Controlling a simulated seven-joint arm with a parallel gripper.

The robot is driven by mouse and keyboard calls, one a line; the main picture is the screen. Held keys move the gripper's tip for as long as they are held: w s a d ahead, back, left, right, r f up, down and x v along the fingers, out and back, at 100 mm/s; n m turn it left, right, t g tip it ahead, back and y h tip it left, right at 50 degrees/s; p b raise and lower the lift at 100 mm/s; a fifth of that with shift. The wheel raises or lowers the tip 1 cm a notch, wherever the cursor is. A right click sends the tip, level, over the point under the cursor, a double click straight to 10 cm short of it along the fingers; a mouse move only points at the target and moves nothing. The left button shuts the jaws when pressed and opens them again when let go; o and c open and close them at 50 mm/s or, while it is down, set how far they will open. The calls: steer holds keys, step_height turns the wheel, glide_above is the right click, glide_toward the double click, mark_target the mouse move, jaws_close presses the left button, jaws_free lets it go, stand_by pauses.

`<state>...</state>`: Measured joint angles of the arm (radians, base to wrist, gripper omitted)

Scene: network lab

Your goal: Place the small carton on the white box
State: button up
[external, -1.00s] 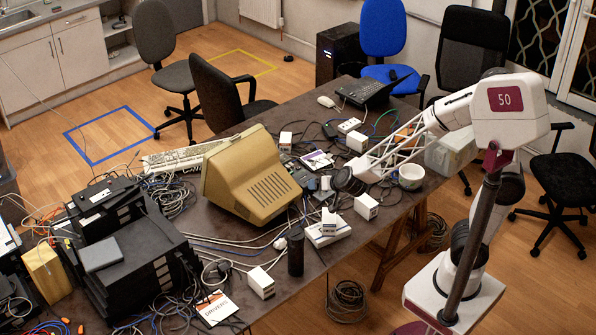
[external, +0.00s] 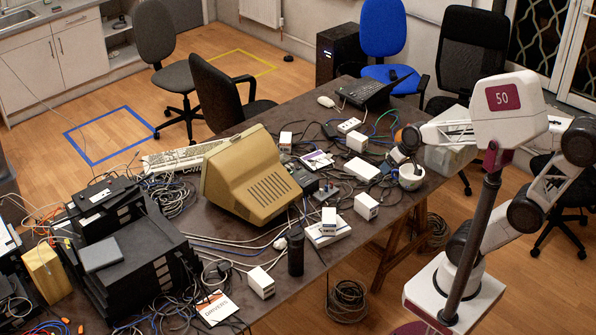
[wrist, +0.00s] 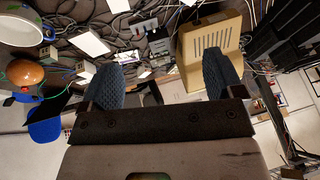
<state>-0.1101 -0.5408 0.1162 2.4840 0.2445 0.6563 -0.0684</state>
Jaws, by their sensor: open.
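The white box (external: 328,236) lies on the table to the right of the beige monitor in the external view. In the external view my gripper (external: 398,157) is above the right part of the table, near the white bowl, to the upper right of the carton. I cannot tell which pale box in the wrist view is the task's white box.
The beige monitor (external: 250,178) stands mid-table among loose cables. Another white carton (external: 366,206) is right of the white box, and a dark cylinder (external: 296,255) stands to its lower left. The white bowl (external: 411,177) is near the table's right edge. Black devices (external: 130,245) are stacked at left.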

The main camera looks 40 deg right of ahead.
steer(key=s+d+g+h, duration=0.2)
steer(key=s+d, duration=0.5)
steer(key=s, duration=0.1)
steer(key=shift+r+h, duration=0.3)
